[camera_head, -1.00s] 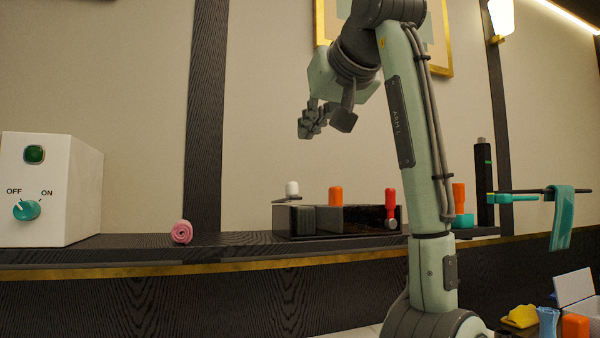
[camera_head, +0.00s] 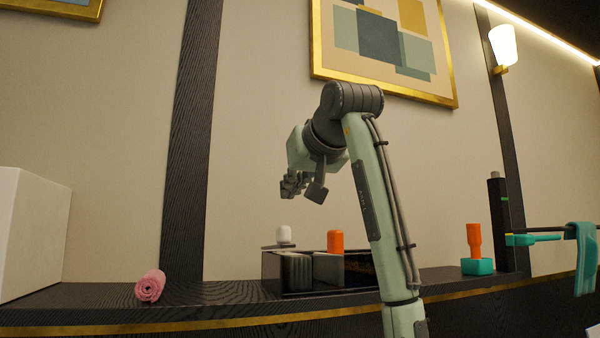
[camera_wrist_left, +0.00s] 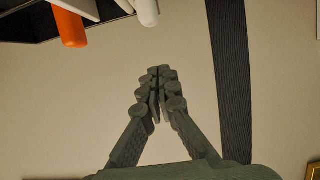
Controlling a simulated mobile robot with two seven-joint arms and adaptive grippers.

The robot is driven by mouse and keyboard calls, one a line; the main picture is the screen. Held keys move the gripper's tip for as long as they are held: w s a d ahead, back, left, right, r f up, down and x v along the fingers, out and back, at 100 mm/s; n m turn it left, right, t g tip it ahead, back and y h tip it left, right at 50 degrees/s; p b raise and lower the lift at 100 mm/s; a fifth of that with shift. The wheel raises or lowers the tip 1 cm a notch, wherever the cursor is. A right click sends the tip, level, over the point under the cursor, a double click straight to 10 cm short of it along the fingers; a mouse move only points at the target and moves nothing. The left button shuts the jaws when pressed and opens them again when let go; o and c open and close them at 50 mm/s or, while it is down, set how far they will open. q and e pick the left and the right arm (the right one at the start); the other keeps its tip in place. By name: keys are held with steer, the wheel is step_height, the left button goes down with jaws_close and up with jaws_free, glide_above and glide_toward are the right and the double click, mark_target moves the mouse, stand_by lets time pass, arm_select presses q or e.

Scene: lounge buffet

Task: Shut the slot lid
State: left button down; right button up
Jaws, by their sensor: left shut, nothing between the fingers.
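A glossy black box (camera_head: 345,278) with slots stands on the dark shelf. A white knob (camera_head: 284,234) sits on a thin dark plate at its left end, perhaps the slot lid; I cannot tell. An orange handle (camera_head: 335,241) stands up from the box's middle. My left gripper (camera_head: 292,186) is shut and empty, above and apart from the white knob. In the left wrist view the gripper (camera_wrist_left: 160,76) is shut, with the orange handle (camera_wrist_left: 70,27) and the white knob (camera_wrist_left: 147,12) at the top. My left arm hides the box's right end.
A pink rolled towel (camera_head: 150,286) lies on the shelf (camera_head: 215,292), left of the box. A white cabinet (camera_head: 35,230) stands at far left. At right are an orange tool in a teal block (camera_head: 478,266), a black post (camera_head: 500,220) and a teal cloth (camera_head: 582,258).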

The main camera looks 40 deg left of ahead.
mark_target(288, 243)
arm_select(q)
steer(key=shift+x, duration=1.05)
step_height(288, 243, down, 3)
steer(key=shift+d+r, duration=0.15)
steer(key=shift+d, duration=0.05)
steer(key=shift+s+f, duration=0.1)
steer(key=shift+f, duration=0.55)
arm_select(e)
steer(key=shift+s+d+f, duration=0.15)
steer(key=shift+s+f, duration=0.35)
steer(key=shift+f, duration=0.25)
steer(key=shift+f, duration=0.1)
arm_select(q)
steer(key=shift+d+f, duration=0.1)
steer(key=shift+f, duration=0.15)
steer(key=shift+d+f+y+b, duration=0.1)
steer(key=shift+f+y+b, duration=0.25)
steer(key=shift+b, duration=0.5)
arm_select(e)
steer(key=w+r, duration=0.1)
steer(key=r, duration=0.2)
steer(key=w+r, duration=0.1)
steer(key=r, duration=0.1)
steer(key=shift+w+a, duration=0.25)
steer(key=shift+w, duration=0.1)
steer(key=shift+r, duration=0.15)
